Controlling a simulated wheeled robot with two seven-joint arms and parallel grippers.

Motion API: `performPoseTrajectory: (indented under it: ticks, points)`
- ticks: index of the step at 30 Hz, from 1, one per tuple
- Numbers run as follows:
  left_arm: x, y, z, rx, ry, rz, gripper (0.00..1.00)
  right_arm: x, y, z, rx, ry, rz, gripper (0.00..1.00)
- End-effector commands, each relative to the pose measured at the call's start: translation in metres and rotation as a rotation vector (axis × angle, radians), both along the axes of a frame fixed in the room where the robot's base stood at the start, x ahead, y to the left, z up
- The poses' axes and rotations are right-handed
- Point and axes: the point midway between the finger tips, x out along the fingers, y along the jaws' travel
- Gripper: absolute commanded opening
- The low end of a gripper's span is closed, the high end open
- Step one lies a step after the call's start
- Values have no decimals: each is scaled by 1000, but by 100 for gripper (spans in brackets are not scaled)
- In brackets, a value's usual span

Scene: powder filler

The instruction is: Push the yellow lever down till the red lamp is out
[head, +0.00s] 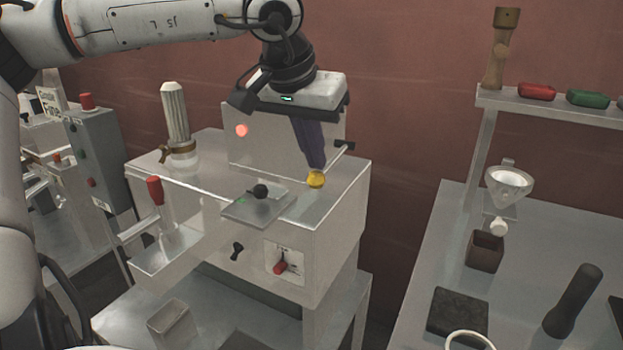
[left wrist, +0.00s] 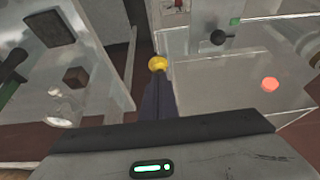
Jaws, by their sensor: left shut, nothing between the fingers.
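The yellow lever knob (head: 316,179) is at the right side of the machine's top, and it also shows in the left wrist view (left wrist: 157,63). The red lamp (head: 241,131) glows on the machine's upright back panel, and it shows lit in the left wrist view (left wrist: 270,84). My left gripper (head: 317,166) is shut and empty, pointing down with its dark fingertips just above or against the yellow knob. I cannot tell whether they touch. Most of the lever's arm is hidden. My right gripper is not in view.
The machine (head: 335,215) has a black knob (head: 260,191) on a plate, a red-handled lever (head: 154,190) and a red switch (head: 280,267). A side table (head: 420,260) at right holds a funnel (head: 509,183), a brown box (head: 485,251) and a dark cylinder (head: 573,300).

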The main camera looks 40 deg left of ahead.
Motion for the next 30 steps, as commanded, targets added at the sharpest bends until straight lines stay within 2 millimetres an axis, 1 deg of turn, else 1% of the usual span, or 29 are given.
performPoseTrajectory:
  ticks: [1, 17, 23, 30]
  points:
    - [1, 0, -7, 1, 0, 0, 0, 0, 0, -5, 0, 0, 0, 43]
    - [10, 3, -50, -1, 2, 1, 0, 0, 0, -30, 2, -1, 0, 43]
    - [8, 3, -34, 0, 0, 0, 0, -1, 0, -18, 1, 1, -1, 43]
    - [1, 1, 2, 0, -1, 0, 0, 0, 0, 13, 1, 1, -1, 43]
